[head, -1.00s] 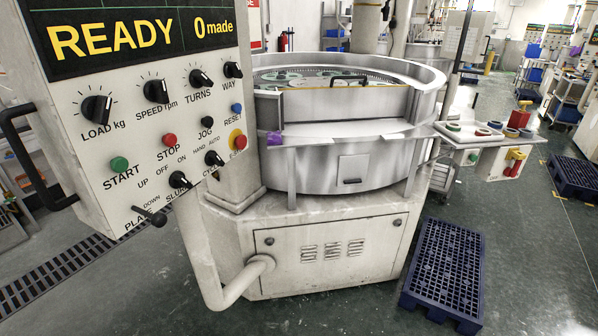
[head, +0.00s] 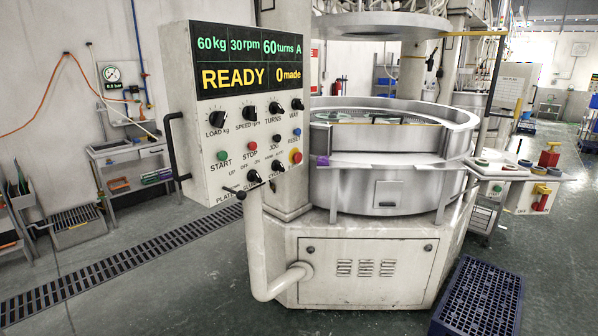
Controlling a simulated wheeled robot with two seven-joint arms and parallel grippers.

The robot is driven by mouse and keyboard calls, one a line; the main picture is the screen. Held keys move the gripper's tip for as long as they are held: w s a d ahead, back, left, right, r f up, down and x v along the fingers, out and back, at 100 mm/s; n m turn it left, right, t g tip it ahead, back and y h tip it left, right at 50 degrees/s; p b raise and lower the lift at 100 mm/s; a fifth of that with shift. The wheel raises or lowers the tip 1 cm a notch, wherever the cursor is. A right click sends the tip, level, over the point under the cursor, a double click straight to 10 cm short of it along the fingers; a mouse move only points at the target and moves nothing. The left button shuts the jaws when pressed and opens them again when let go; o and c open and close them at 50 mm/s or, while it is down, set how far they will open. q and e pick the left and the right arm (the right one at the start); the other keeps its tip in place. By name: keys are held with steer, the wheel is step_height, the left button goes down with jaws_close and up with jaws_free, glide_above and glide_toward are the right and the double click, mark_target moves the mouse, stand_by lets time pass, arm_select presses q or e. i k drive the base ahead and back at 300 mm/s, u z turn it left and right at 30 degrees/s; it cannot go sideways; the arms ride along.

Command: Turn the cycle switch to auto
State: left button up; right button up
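The cycle switch is a small black knob (head: 280,167) at the lower right of the control panel (head: 205,150), under the HAND and AUTO labels. Its pointer is too small to read here. The panel's display (head: 248,62) reads 60 kg, 30 rpm, 60 turns, A, READY and 0 made. The slurry knob (head: 254,177) is to the lower left of the cycle switch. The red emergency stop (head: 296,156) on yellow is to its upper right. Neither of my grippers is in view.
A black handle (head: 175,146) sticks out on the panel's left side. A white pipe (head: 258,250) curves below it. The lapping machine (head: 385,180) stands behind to the right, with a blue pallet (head: 480,297) on the floor. Floor at left is open, with a drain grating (head: 120,262).

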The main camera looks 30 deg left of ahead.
mark_target(275, 166)
steer(key=z, duration=0.45)
steer(key=i, duration=2.65)
steer(key=u, duration=1.5)
steer(key=i, duration=0.9)
steer(key=u, duration=0.9)
